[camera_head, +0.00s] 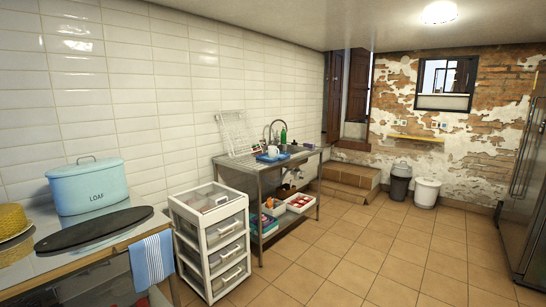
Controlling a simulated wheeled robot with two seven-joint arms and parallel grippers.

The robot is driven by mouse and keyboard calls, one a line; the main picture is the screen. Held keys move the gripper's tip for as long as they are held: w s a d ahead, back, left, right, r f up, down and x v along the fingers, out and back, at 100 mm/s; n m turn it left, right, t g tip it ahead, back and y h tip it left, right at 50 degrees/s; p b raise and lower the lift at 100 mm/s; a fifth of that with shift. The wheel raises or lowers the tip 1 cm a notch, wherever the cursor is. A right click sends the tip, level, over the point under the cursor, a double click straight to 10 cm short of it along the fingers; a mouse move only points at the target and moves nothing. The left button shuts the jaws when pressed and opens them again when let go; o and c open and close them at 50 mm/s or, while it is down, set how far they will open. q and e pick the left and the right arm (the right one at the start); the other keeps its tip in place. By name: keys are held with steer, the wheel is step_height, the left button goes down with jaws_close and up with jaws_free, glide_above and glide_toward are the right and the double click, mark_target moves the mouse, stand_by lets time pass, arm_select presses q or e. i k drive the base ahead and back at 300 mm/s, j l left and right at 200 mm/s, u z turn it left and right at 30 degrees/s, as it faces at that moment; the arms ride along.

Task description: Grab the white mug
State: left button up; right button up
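A small white mug (272,151) stands on the metal sink unit (249,167) against the tiled wall, near the middle of the view. It appears to be on or beside a blue item (268,158), possibly a tray or cloth. The mug is far off and small, so its handle side is hard to tell. Neither of my grippers shows in the head view.
A white drawer cart (212,238) stands before the sink unit. At left, a counter holds a blue LOAF tin (88,186) and dark oval board (95,228). Tiled floor (370,255) is clear at right.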

mark_target(272, 149)
steer(key=i+l+z, duration=0.35)
steer(key=i, duration=0.65)
steer(key=i+j+z, duration=0.1)
steer(key=i+z, duration=0.2)
steer(key=i, duration=0.65)
steer(key=i+z, duration=0.1)
steer(key=i, duration=2.2)
